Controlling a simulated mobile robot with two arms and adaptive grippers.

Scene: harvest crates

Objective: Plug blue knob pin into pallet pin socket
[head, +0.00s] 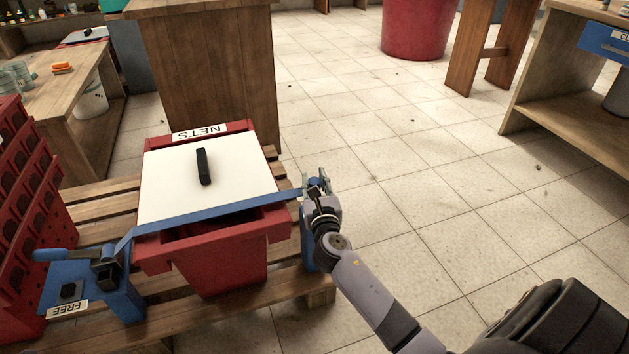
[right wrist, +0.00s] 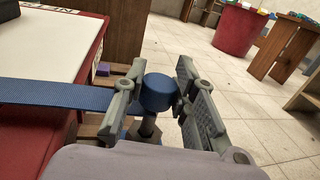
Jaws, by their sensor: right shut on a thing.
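The blue knob pin (right wrist: 158,92) has a round blue head and a grey shank below it. My right gripper (head: 318,186) is shut on it beside the right side of the red crate; its two fingers (right wrist: 160,97) flank the head in the right wrist view. A blue bracket (head: 307,246) stands below the gripper at the pallet's right side, partly covered by my arm. The socket opening is hidden, so I cannot tell whether the shank is in it. The blue strap (head: 215,208) runs over the crate to the gripper. My left gripper is not in view.
The red crate (head: 220,262) with a white lid (head: 180,195) and a NETS label stands on a wooden pallet (head: 235,310). A blue ratchet bracket (head: 92,285) labelled FREE is at the left. Red bins (head: 28,200) stand further left. The tiled floor at right is clear.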

